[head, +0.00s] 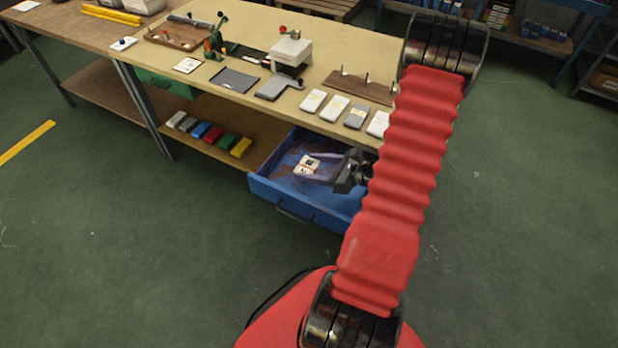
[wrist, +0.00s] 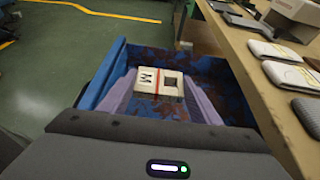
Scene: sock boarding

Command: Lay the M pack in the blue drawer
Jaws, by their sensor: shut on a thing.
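The M pack (wrist: 158,84) is a small white pack with a red band, a black letter M and a dark square. My gripper (head: 308,170) is shut on it, with a pale purple finger on either side; the fingers also show in the wrist view (wrist: 158,97). The blue drawer (head: 303,207) is pulled out below the bench top, and its wall shows in the wrist view (wrist: 105,75). The pack is over the drawer's inside, within its walls. I cannot tell whether it touches the drawer floor. My red arm hides the drawer's right end.
The bench top (head: 225,97) is just above and behind the drawer, its edge (wrist: 262,95) close on the right in the wrist view. Several pale packs (head: 313,101) lie along that edge. Several coloured blocks (head: 207,132) sit on the lower shelf left of the drawer.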

